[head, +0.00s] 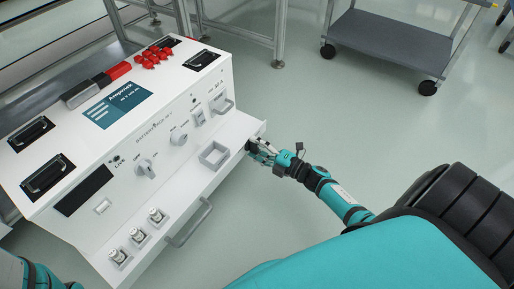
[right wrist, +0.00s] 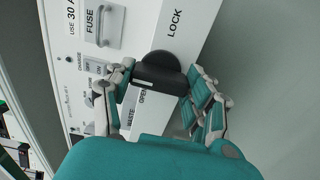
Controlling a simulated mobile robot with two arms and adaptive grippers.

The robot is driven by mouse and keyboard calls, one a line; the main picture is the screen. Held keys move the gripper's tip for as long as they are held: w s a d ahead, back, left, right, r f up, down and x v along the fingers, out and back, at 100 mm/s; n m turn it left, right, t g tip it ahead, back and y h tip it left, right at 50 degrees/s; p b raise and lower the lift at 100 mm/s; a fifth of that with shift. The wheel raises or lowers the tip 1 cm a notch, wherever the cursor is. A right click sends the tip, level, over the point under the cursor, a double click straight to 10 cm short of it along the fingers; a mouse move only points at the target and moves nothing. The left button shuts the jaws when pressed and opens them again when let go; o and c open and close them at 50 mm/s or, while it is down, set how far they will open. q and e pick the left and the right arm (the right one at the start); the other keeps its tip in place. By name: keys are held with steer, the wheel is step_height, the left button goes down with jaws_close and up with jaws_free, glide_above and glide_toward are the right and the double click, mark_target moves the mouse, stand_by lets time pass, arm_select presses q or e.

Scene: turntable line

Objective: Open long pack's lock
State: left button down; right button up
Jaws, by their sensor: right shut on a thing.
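The long pack (head: 75,128) is a long white box with "BATTERY PACK" printed on its sloped front. Its lock is a black round knob with a raised grip bar, seen close in the right wrist view (right wrist: 160,70). The word LOCK is on one side of the knob and OPEN on the other. The bar lies across the line between the two words. My right gripper (head: 262,150) is at the pack's right front end, with its fingers on either side of the knob (right wrist: 165,85), shut on it. In the head view the fingers partly hide the knob. My left gripper is out of view.
The front carries a rotary switch (head: 146,168), a drawer-like handle (head: 188,222) and several small metal connectors. Red caps (head: 153,56) lie on top near the back. A grey cart (head: 390,40) stands at the back right. The floor between is clear.

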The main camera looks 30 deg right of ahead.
steer(key=shift+f, duration=0.1)
stand_by(0.4)
steer(key=o, duration=1.2)
steer(key=shift+s, duration=0.1)
steer(key=v, duration=1.2)
